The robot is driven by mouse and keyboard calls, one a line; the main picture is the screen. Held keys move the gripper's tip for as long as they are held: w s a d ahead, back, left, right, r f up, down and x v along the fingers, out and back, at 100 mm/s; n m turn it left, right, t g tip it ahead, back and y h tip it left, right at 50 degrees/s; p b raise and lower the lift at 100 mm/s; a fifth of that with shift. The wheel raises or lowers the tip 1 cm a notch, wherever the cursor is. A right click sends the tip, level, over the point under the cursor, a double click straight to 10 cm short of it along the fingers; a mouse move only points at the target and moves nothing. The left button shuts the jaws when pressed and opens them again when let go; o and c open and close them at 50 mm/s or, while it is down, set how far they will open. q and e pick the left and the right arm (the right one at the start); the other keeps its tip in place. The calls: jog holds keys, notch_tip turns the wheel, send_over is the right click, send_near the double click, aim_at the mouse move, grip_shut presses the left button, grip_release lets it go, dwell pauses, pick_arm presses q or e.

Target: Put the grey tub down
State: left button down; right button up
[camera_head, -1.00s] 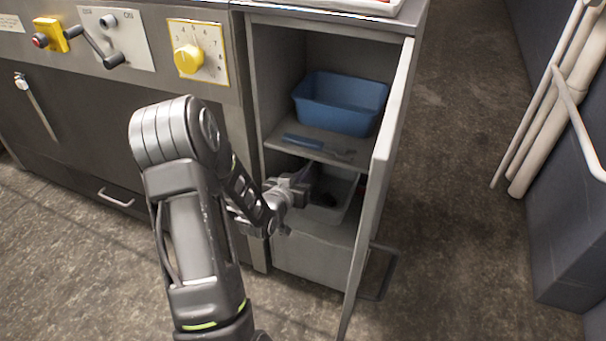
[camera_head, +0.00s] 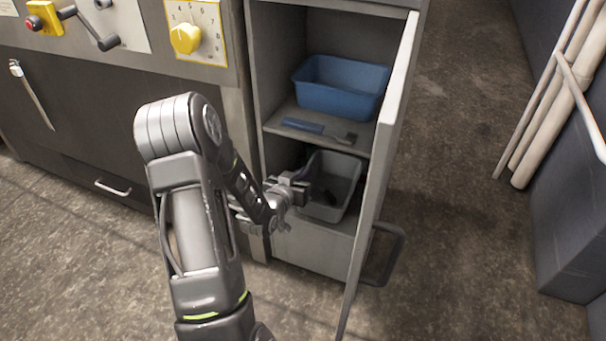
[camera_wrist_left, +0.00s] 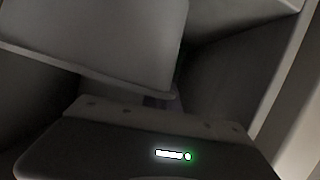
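The grey tub (camera_head: 347,207) is in the lower compartment of the open cabinet, with something dark inside it. My left gripper (camera_head: 304,185) is at the tub's left rim, and its fingers look shut on that rim. In the left wrist view the tub's pale wall (camera_wrist_left: 110,40) fills the upper left, its lipped edge meeting the dark fingers, which are mostly hidden. Whether the tub's base touches the cabinet floor is hard to tell. My right gripper is in neither view.
A blue bin (camera_head: 340,98) and a blue-handled brush (camera_head: 318,129) are on the shelf above the tub. The open cabinet door (camera_head: 385,150) stands close on the right. A machine front with a yellow knob (camera_head: 186,39) is to the left.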

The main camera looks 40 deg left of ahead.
pick_arm(q)
jog(key=shift+f+b, duration=0.5)
jog(key=c, duration=1.6)
grip_release()
jog(key=shift+o, duration=0.2)
jog(key=shift+s+d+r, duration=0.1)
jog(key=shift+s+r, duration=0.05)
jog(key=shift+s, duration=0.15)
jog(key=p+v, duration=0.2)
jog(key=v, duration=0.5)
jog(key=shift+p, duration=0.4)
jog(key=shift+d, duration=0.1)
